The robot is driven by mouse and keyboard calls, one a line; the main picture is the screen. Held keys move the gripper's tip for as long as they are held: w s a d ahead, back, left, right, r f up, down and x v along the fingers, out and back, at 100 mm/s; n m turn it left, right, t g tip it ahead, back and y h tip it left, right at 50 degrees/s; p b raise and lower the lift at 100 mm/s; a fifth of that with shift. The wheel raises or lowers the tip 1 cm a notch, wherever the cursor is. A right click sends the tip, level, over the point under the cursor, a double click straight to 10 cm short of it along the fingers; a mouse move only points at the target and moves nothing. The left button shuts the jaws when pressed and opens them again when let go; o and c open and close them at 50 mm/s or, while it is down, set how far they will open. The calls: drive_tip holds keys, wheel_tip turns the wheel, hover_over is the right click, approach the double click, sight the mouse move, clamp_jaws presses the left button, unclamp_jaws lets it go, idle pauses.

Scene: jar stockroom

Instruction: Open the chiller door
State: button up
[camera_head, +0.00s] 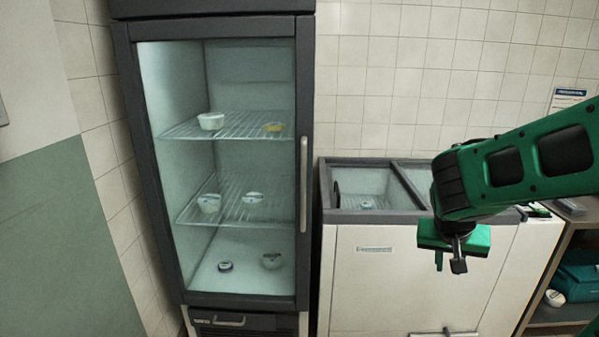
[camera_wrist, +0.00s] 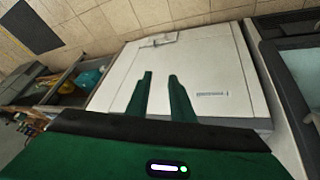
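The chiller (camera_head: 305,60) is a tall dark-framed cabinet at the left in the head view. Its glass door (camera_head: 240,85) is shut, with a long vertical pale handle (camera_head: 304,185) on the right edge. My gripper (camera_head: 449,261) is to the right of the handle and clearly apart from it, in front of the chest freezer. In the wrist view my gripper (camera_wrist: 160,76) shows two green fingers spread apart with nothing between them. The handle cannot be made out in the wrist view.
A white chest freezer (camera_head: 400,275) stands right of the chiller, with a label and a low front handle (camera_head: 445,333). Small tubs, including a white one (camera_head: 211,121), sit on the chiller's shelves. A shelf unit (camera_head: 560,314) with a teal bin stands at the far right.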

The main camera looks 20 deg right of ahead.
drive_tip(key=w+r+t+h, duration=0.2)
drive_tip(key=w+t+h, duration=0.1)
drive_tip(key=w, duration=0.6)
drive_tip(key=n+t+y, duration=0.6)
drive_tip(key=n+t, duration=0.1)
drive_tip(key=t, duration=0.5)
approach(304, 170)
drive_tip(key=w, duration=0.4)
drive_tip(key=w+d, duration=0.1)
drive_tip(key=w, duration=0.6)
drive_tip(key=shift+w+d, duration=0.1)
drive_tip(key=shift+d, duration=0.05)
drive_tip(key=shift+c, duration=0.7)
clamp_jaws()
